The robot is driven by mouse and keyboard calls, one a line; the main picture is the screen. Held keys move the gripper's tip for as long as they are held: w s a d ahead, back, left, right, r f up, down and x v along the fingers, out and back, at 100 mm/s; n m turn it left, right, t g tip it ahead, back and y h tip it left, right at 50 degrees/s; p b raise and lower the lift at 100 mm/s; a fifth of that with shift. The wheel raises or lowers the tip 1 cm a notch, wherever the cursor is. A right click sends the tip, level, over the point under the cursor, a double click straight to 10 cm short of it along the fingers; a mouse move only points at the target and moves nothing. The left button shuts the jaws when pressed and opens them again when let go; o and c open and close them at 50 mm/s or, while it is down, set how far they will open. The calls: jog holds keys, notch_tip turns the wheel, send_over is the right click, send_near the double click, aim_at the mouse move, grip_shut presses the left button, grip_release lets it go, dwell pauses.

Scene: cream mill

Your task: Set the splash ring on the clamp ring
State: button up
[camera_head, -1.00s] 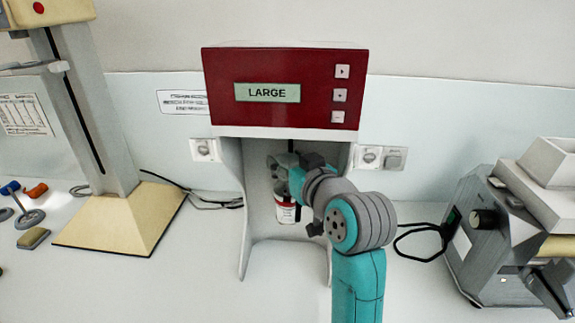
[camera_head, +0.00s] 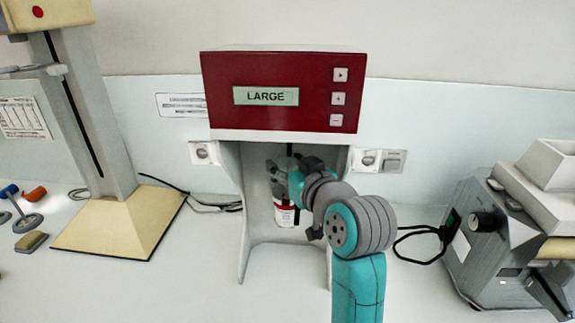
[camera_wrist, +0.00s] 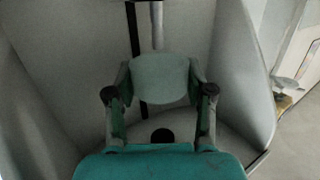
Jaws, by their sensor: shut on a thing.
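My gripper (camera_wrist: 160,100) is inside the bay of the red-topped machine (camera_head: 283,95). In the wrist view its two fingers are shut on the sides of a pale, rounded piece (camera_wrist: 160,78), which appears to be the splash ring. A light vertical rod (camera_wrist: 157,25) stands just behind it. In the head view my gripper (camera_head: 283,178) is partly hidden by my wrist. A red and white jar (camera_head: 285,214) shows below it in the bay. I cannot make out the clamp ring, nor whether the held piece touches anything.
Pale side walls (camera_head: 243,235) of the bay stand close on both sides of my gripper. A dark vertical rail (camera_wrist: 134,35) runs behind the rod. A column stand with a cream base (camera_head: 120,225) is at left, a grey machine (camera_head: 500,245) at right. The bench in front is clear.

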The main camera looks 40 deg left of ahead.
jog(key=shift+f, duration=0.1)
jog(key=shift+f, duration=1.4)
jog(key=shift+f, duration=0.8)
dwell(1.0)
dwell(0.4)
jog(key=o, duration=1.5)
jog(key=v, duration=0.8)
jog(key=shift+s, duration=0.1)
dwell(0.7)
